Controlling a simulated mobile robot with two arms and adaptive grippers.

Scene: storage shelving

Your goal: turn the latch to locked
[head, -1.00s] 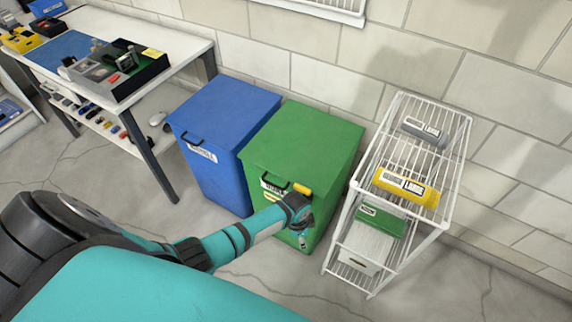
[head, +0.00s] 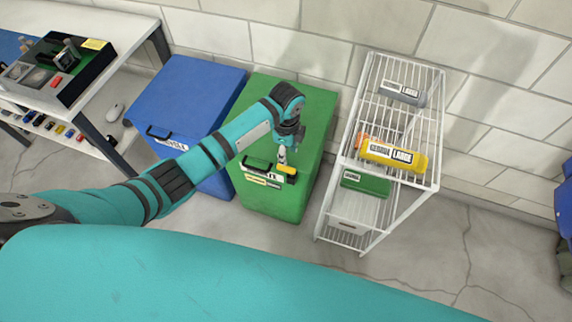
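The green bin (head: 310,118) stands against the wall, with a black handle (head: 256,163) and labels on its upper front. The latch (head: 288,170) is a small yellow piece beside the handle, near the front edge of the lid. My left arm reaches in from the left, and its gripper (head: 282,156) points down just above the latch. It looks very close to it, but I cannot tell whether they touch. The fingers are too small and partly hidden to show whether they are open. My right gripper is out of view.
A blue bin (head: 190,100) stands left of the green one. A white wire rack (head: 325,225) at the right holds a yellow container (head: 392,155), a grey one (head: 402,94) and a green one (head: 365,183). A workbench (head: 150,22) is at the upper left.

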